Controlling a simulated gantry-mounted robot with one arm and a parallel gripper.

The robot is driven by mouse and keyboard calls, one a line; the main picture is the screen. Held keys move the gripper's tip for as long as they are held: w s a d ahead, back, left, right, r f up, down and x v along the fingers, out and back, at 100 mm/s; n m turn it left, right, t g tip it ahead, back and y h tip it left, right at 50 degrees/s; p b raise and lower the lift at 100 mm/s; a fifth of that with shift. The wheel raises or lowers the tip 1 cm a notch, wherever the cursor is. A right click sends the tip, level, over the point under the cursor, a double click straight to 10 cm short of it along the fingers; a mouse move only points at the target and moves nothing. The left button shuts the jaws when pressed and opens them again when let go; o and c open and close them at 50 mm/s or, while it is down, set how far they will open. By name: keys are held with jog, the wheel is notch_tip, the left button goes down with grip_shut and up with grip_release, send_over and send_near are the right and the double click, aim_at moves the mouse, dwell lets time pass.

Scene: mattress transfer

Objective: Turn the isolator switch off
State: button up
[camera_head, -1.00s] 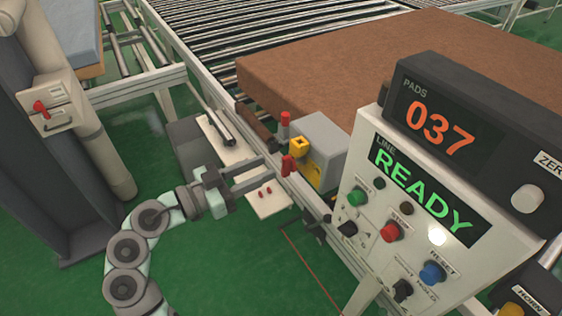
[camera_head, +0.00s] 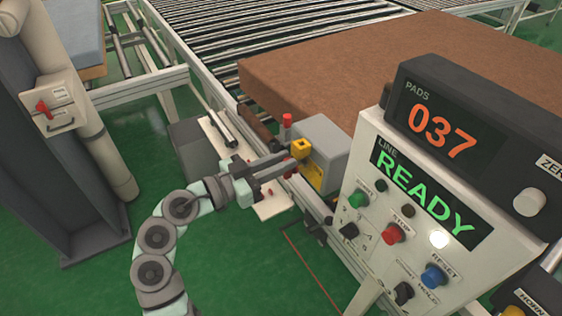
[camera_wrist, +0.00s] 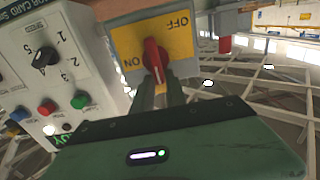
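The isolator switch is a red handle (camera_wrist: 154,58) on a yellow plate (camera_wrist: 187,47) marked ON at lower left and OFF at upper right. The handle stands nearly upright in the wrist view, leaning slightly. The plate is on the side of a grey box (camera_head: 326,135) beside the conveyor. My gripper (camera_wrist: 161,90) is open, its two dark fingers spread at the lower end of the handle, one on each side; contact cannot be told. In the head view my gripper (camera_head: 280,165) reaches the yellow part (camera_head: 301,147) and hides the red handle.
A control panel (camera_head: 374,165) with buttons and a READY display stands close on the right. A red-topped post (camera_head: 287,121) rises beside the box. A brown mattress (camera_head: 330,65) lies behind it. Green floor lies open in front.

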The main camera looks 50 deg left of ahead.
grip_shut()
jog(key=shift+f, duration=0.15)
jog(key=shift+a, duration=0.1)
jog(key=shift+w+a+f+n+p, duration=0.1)
jog(key=shift+a+f+n+p, duration=0.35)
jog(key=shift+n+p, duration=2.2)
jog(key=shift+w+a+f+n+p, duration=0.15)
jog(key=shift+a+f+n+p, duration=0.25)
jog(key=shift+n+p, duration=2.3)
jog(key=shift+w+a+f+n+p, duration=0.1)
jog(key=shift+a+f+n+p, duration=0.35)
jog(key=shift+n+p, duration=2.2)
jog(key=shift+n+b, duration=0.8)
jog(key=shift+n, duration=0.2)
